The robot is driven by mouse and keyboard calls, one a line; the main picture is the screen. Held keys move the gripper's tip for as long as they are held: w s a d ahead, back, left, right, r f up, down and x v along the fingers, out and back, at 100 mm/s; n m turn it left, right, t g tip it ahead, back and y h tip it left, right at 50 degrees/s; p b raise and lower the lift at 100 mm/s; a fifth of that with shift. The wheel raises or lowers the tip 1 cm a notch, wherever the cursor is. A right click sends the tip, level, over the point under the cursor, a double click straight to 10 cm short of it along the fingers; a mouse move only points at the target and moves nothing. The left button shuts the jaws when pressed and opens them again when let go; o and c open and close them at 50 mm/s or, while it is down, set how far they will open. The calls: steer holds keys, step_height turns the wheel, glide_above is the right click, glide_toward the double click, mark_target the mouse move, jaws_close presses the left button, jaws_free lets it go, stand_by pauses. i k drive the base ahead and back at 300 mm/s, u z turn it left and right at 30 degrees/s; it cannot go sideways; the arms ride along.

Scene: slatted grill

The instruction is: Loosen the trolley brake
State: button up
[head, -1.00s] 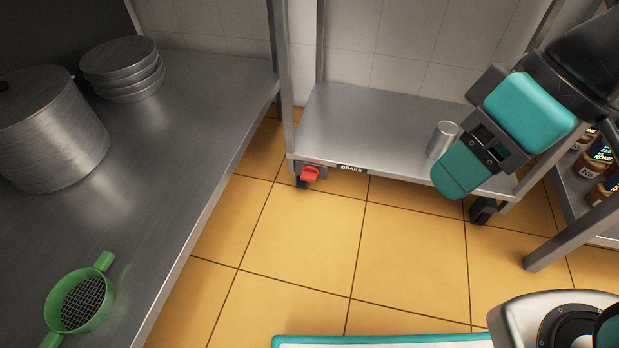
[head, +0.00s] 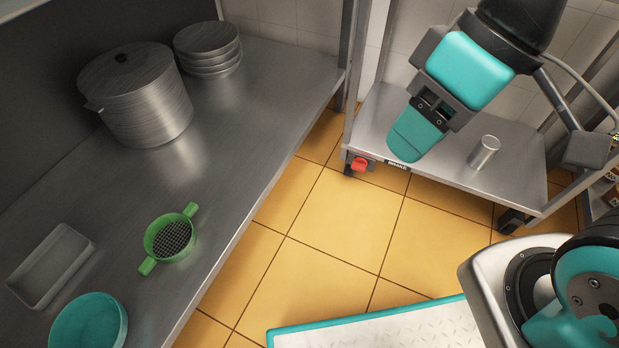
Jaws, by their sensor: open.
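The trolley (head: 379,121) stands against the tiled wall, its low steel shelf in view. The brake, a red knob (head: 359,164), sits at the shelf's front left corner.
A steel counter (head: 262,130) at left holds a large pot (head: 145,105), stacked bowls (head: 208,50), a green sieve (head: 170,237), a tray (head: 50,265) and a teal bowl (head: 88,322). A metal cup (head: 485,152) stands on the trolley shelf. Yellow floor (head: 340,220) is clear between counter and trolley.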

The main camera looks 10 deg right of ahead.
mark_target(359, 164)
steer(key=u, duration=1.3)
steer(key=k, duration=0.5)
steer(key=z, duration=1.25)
